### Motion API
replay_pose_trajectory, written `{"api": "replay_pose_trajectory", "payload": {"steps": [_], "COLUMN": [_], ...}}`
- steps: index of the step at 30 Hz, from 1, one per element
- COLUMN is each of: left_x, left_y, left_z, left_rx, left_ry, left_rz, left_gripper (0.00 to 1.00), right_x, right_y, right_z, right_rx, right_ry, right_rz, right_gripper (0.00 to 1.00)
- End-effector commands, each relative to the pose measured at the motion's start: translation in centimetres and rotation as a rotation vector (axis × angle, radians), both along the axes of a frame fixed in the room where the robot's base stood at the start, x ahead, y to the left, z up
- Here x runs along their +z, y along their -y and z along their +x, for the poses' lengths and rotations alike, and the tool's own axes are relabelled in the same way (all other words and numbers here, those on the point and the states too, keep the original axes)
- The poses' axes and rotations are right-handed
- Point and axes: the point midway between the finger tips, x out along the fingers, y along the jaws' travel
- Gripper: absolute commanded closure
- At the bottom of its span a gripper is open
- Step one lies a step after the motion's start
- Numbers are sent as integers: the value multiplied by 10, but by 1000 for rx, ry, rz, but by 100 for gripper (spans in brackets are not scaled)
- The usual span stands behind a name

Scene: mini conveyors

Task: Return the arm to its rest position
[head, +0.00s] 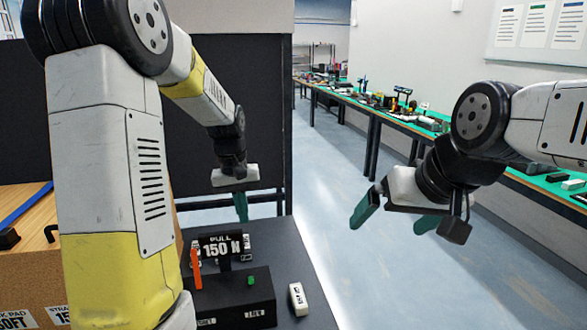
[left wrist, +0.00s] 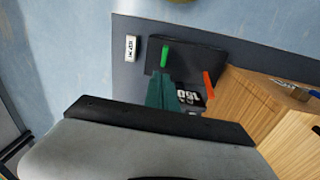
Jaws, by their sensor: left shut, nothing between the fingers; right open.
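My left arm comes in from the left in the head view and reaches over the dark table. My left gripper (head: 241,207) points down, its green fingers shut with nothing between them, behind and above a black device with a "PULL 150 N" display (head: 221,246). In the left wrist view the shut green fingers (left wrist: 162,93) show in front of the black device (left wrist: 188,62). My right gripper (head: 390,215) is at the right of the head view, open and empty, over the floor. Its fingers are apart and touch nothing.
The black device has an orange lever (head: 196,268) and a green button (head: 251,281). A small white labelled block (head: 298,299) lies beside it on the dark table (head: 290,250). A wooden box (head: 30,262) stands at left. A long cluttered bench (head: 375,110) runs behind; the floor between is clear.

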Motion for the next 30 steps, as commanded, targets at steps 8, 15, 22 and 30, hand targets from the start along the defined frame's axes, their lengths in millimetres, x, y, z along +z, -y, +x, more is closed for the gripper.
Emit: {"api": "replay_pose_trajectory", "payload": {"steps": [8, 15, 22, 30], "left_x": [89, 123, 128, 128], "left_y": [10, 18, 22, 23], "left_z": [-81, -155, -195, -201], "left_rx": [-103, -193, -245, -254], "left_ry": [231, 418, 527, 546], "left_rz": [-56, -61, -47, -43], "left_gripper": [100, 100, 100, 100], "right_x": [0, 0, 0, 0], "right_y": [0, 0, 0, 0], "right_z": [0, 0, 0, 0], "right_rx": [0, 0, 0, 0], "right_ry": [0, 0, 0, 0], "right_rz": [0, 0, 0, 0], "right_gripper": [0, 0, 0, 0]}}
